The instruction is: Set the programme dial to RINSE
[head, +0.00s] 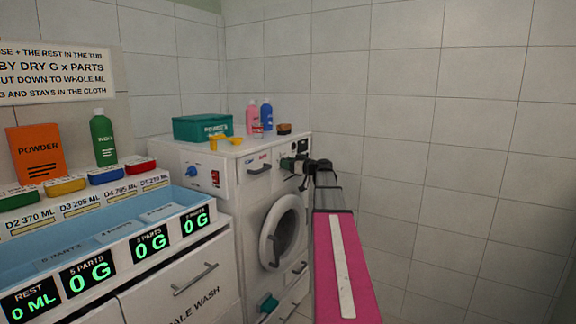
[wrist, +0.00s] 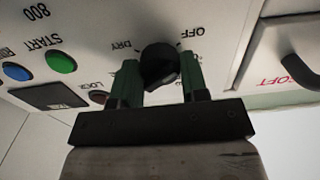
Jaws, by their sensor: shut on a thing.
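The black programme dial (wrist: 160,64) is on the white front panel of the washing machine (head: 255,212). In the wrist view the panel shows upside down. My gripper (wrist: 161,72) has its two green fingers shut on the dial, one on each side. In the head view my gripper (head: 298,165) is at the upper right of the machine front, and it hides the dial there. The labels OFF and DRY show beside the dial. No RINSE label is readable, and I cannot tell where the dial points.
The detergent drawer handle (wrist: 303,66) is beside the panel. Bottles (head: 253,117) and a teal box (head: 203,128) stand on the machine. A tiled wall (head: 430,150) is at right.

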